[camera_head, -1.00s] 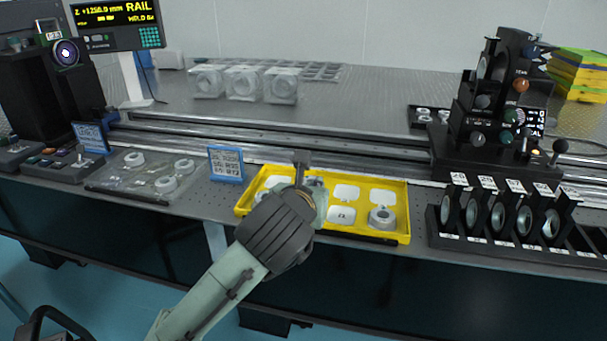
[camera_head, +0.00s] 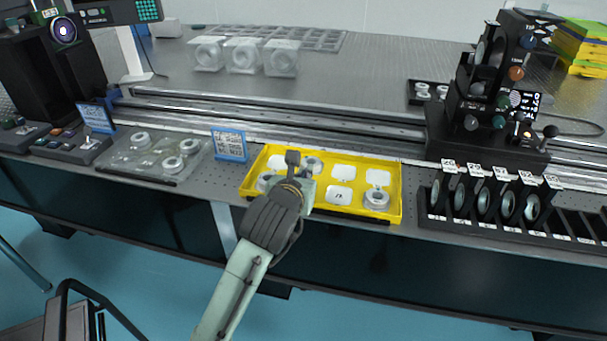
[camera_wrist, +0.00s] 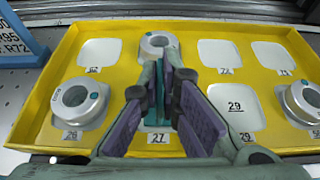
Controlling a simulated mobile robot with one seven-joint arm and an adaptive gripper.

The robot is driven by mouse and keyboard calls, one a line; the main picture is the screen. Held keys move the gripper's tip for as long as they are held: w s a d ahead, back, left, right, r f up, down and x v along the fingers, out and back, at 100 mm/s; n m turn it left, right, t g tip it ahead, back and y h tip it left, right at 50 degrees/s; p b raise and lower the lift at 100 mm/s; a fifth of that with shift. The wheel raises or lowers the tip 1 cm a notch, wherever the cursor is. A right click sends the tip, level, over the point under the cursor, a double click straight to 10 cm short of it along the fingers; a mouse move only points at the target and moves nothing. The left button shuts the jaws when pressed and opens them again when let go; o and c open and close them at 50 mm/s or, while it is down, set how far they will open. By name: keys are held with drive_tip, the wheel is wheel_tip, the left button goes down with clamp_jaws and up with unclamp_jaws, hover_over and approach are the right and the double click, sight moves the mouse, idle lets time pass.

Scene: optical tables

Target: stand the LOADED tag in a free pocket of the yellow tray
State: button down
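The yellow tray (camera_head: 395,205) lies on the table edge, with my gripper (camera_head: 293,172) over its left half. In the wrist view the fingers (camera_wrist: 163,85) point down over the front pocket labelled 27, and a thin upright teal piece (camera_wrist: 158,105) shows between them. I cannot read lettering on it, nor tell whether it is the LOADED tag or whether the fingers press on it. Ringed parts stand in pocket 26 (camera_wrist: 80,102), in a back pocket (camera_wrist: 158,44) and at the front right (camera_wrist: 305,100). Pocket 29 (camera_wrist: 232,105) shows a bare white floor, as do several back pockets.
A blue-framed sign (camera_head: 229,145) stands just left of the tray. A clear tray with ringed parts (camera_head: 155,155) lies farther left. A black rack of upright lenses (camera_head: 485,200) stands to the right. A metal rail (camera_head: 300,120) runs behind.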

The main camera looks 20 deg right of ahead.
drive_tip(key=shift+f, duration=0.2)
drive_tip(key=c, duration=1.8)
unclamp_jaws()
